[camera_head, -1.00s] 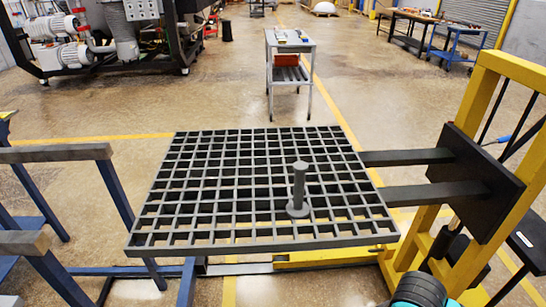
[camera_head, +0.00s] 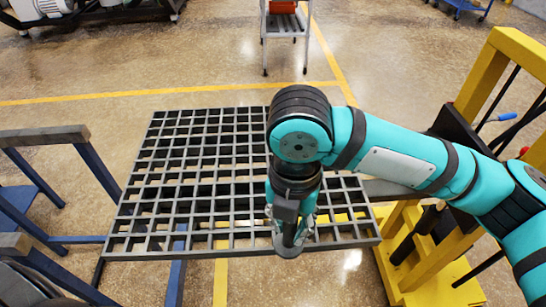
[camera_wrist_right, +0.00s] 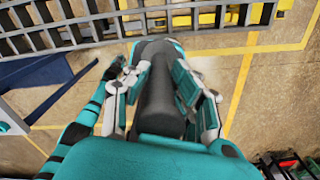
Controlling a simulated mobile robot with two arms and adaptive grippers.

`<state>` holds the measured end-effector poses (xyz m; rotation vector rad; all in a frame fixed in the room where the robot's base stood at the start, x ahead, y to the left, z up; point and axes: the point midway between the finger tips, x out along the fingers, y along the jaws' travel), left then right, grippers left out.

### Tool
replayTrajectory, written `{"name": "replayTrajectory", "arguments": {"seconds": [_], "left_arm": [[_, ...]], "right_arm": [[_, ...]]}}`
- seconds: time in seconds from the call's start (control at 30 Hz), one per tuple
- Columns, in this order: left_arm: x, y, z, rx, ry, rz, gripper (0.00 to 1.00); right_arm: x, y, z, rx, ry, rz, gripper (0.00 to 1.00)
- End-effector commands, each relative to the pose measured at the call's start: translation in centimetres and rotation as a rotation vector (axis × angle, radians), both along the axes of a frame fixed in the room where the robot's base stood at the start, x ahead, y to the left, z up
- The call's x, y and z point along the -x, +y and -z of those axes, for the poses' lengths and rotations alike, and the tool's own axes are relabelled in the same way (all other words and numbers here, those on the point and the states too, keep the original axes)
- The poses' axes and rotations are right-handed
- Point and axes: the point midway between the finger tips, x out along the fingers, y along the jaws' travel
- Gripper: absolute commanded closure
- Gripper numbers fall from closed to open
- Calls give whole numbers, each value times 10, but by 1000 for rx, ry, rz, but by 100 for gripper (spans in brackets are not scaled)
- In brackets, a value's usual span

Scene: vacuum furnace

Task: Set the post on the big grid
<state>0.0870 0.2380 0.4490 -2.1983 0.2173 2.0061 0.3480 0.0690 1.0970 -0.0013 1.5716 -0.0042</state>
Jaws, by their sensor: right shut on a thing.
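The big grid (camera_head: 128,238) is a dark grey lattice in the middle of the head view, lying flat. It also shows along the top of the wrist view (camera_wrist_right: 60,35). My right gripper (camera_head: 290,215) is over the grid's front part, pointing down, and is shut on the post. The post's grey round base (camera_head: 287,247) shows below the fingers by the front edge. In the wrist view the post is a dark cylinder (camera_wrist_right: 158,105) between the fingers of my right gripper (camera_wrist_right: 160,85). I cannot tell whether its base touches the grid.
The yellow lift frame (camera_head: 490,90) stands right of the grid, behind my right arm. A blue stand with a grey top bar (camera_head: 45,138) is at the left. A small cart (camera_head: 286,25) stands beyond the grid on open floor.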

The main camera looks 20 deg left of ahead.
Motion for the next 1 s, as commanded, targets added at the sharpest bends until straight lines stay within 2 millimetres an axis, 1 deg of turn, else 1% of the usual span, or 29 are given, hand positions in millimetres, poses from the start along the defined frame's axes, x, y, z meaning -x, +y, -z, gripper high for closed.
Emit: {"name": "replayTrajectory", "arguments": {"seconds": [0.13, 0.23, 0.6, 0.73, 0.83, 1.0], "left_arm": [[0, -2, -1, 2, 0, 1, 100], [1, -4, -7, 4, 1, 1, 100], [1, -5, -34, 5, 2, 3, 100], [1, -5, -41, 6, 2, 2, 100], [1, -4, -44, 6, 2, 2, 100], [1, -4, -46, 5, 2, 1, 100]], "right_arm": [[-4, -2, -1, 0, 0, -4, 100], [-17, -8, -1, 0, 1, 1, 100], [-104, -49, 7, 1, 1, 6, 100], [-128, -60, 10, 0, 0, 3, 100], [-140, -65, 12, -1, -1, 0, 100], [-146, -68, 17, 0, 0, -3, 100]]}}
